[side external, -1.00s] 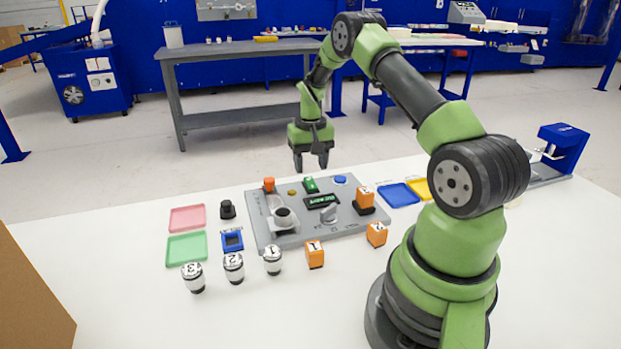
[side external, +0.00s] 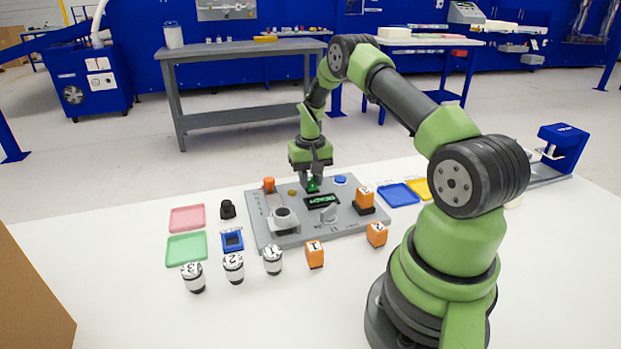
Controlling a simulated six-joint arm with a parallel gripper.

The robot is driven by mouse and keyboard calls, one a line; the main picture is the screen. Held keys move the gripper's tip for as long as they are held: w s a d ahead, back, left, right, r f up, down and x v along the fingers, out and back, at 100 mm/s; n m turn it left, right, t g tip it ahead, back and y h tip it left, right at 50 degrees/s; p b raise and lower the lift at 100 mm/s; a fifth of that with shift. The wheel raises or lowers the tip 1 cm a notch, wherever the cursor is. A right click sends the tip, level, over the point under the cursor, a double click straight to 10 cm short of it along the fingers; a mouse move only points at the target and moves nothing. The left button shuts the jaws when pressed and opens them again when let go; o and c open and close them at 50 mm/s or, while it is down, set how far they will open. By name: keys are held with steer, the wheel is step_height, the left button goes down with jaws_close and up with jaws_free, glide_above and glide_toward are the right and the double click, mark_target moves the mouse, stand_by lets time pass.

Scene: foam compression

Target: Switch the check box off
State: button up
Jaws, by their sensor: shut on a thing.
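The check box (side external: 352,229) is a grey panel lying on the white table. It carries a green switch (side external: 313,188) near its back edge, a dark display (side external: 322,201) with green text, a grey knob (side external: 328,215), a blue button (side external: 340,180), an orange part (side external: 269,184) and a small yellow button (side external: 292,192). My gripper (side external: 312,181) points down at the back of the panel, with its fingers shut on the green switch and hiding part of it. The switch's exact position is hard to see.
A round holder (side external: 284,217) and an orange block (side external: 364,196) in a black base stand on the panel. In front are numbered white-and-black canisters (side external: 233,268) and orange blocks (side external: 314,254). Pink (side external: 187,218), green (side external: 187,249) and blue (side external: 398,194) trays lie at the sides.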

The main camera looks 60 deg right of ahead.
steer(key=shift+d+g+y, duration=0.1)
steer(key=shift+g+y, duration=0.3)
steer(key=o, duration=0.9)
steer(key=r, duration=0.6)
steer(key=w+r, duration=0.1)
steer(key=r, duration=0.3)
steer(key=shift+d, duration=0.4)
